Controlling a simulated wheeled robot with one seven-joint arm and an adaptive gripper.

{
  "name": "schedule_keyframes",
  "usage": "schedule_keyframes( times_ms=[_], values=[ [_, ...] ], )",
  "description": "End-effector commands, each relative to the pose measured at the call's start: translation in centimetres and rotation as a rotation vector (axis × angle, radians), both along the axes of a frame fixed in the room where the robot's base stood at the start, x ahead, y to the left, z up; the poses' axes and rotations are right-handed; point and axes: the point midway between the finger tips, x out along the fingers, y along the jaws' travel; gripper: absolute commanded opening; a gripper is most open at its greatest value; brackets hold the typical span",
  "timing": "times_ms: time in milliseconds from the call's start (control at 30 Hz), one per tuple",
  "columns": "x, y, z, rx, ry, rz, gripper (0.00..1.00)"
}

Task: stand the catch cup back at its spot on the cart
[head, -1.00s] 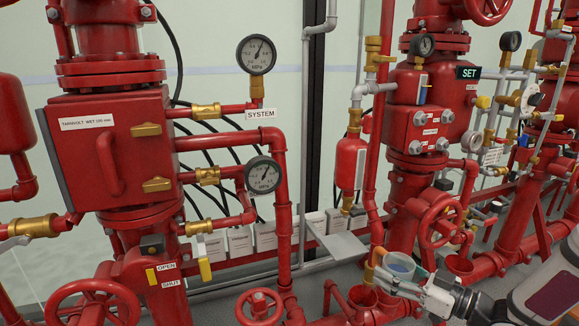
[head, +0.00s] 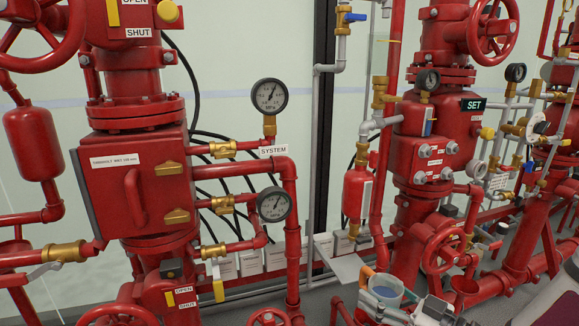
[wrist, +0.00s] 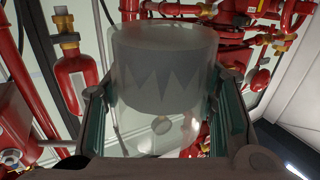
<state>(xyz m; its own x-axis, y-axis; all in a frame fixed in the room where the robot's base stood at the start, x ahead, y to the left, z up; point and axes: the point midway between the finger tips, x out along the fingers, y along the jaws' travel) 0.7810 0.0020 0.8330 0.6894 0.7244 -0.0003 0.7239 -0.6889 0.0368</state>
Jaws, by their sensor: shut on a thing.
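The catch cup (head: 384,291) is a pale translucent cup with bluish contents, at the lower middle right of the head view. An orange piece shows at its left rim. My gripper (head: 392,310) is shut on the cup and holds it up in front of the red pipework. In the wrist view the cup (wrist: 165,68) is roughly upright between the two fingers of my gripper (wrist: 165,105). A jagged darker band shows through its wall. I cannot make out the cart or the cup's spot in either view.
A small red cylinder (head: 357,208) and a grey plate (head: 345,267) are behind the cup. Red valve stations with gauges (head: 269,96) fill the left and centre.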

Motion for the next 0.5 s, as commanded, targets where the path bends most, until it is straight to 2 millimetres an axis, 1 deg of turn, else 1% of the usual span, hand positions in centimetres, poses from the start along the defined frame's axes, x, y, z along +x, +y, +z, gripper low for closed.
schedule_keyframes(
  times_ms=[33,300,500],
  values=[
    [-0.1,0.1,1.4,0.002,0.000,-0.015,0.19],
    [0.0,0.0,4.8,0.003,0.001,-0.115,0.19],
    [-0.3,0.0,7.1,0.003,0.002,-0.186,0.19]
  ],
)
